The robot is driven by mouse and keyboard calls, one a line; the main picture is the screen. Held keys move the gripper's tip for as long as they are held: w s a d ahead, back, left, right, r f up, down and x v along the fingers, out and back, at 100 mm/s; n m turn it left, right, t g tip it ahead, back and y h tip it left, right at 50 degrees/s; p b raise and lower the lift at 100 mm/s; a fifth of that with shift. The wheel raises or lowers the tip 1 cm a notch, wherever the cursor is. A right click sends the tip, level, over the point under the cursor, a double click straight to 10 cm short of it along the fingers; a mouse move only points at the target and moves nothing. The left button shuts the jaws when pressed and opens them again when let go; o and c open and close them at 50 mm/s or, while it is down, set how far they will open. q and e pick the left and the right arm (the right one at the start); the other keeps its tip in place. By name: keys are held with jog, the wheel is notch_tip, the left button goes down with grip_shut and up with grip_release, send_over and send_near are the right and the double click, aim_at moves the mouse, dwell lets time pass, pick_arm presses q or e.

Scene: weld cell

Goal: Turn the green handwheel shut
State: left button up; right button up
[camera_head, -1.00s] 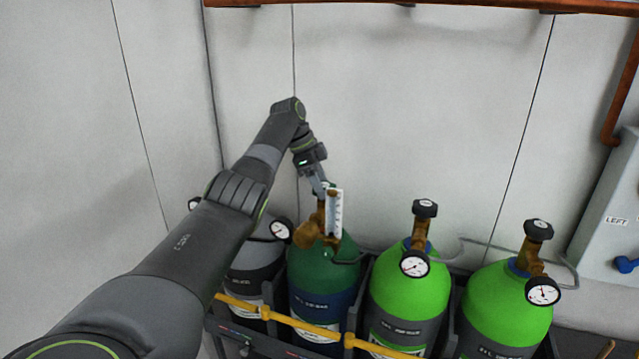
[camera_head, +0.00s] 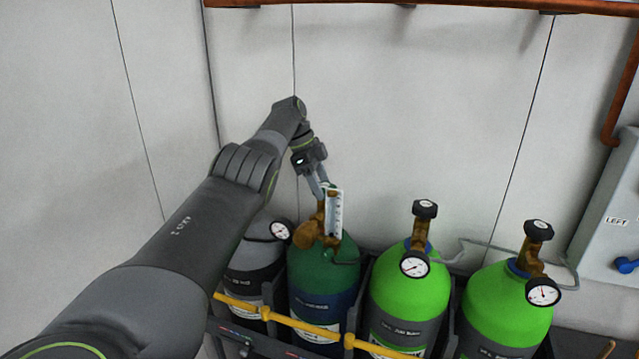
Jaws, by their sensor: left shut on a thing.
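The dark green cylinder (camera_head: 313,268) stands in the rack, second from the left, with a brass valve (camera_head: 308,232) and a white flow tube (camera_head: 334,213) on top. The green handwheel (camera_head: 330,185) is at the top of this valve, mostly hidden by the fingers and the tube; only a small bit of green shows. My left gripper (camera_head: 322,190) reaches down from above, its two fingers shut on the handwheel. How far the wheel is turned cannot be seen. My right gripper is not in view.
Two bright green cylinders (camera_head: 408,290) with black knobs and gauges stand to the right, and a grey cylinder (camera_head: 256,258) with a gauge (camera_head: 281,230) to the left. A yellow bar (camera_head: 290,321) crosses the rack's front. The wall (camera_head: 400,110) is close behind.

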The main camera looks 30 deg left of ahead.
pick_arm(q)
jog(key=shift+d+f, duration=0.15)
jog(key=shift+f, duration=0.05)
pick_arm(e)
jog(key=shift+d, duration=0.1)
pick_arm(q)
jog(key=o, duration=1)
jog(key=shift+r, duration=0.1)
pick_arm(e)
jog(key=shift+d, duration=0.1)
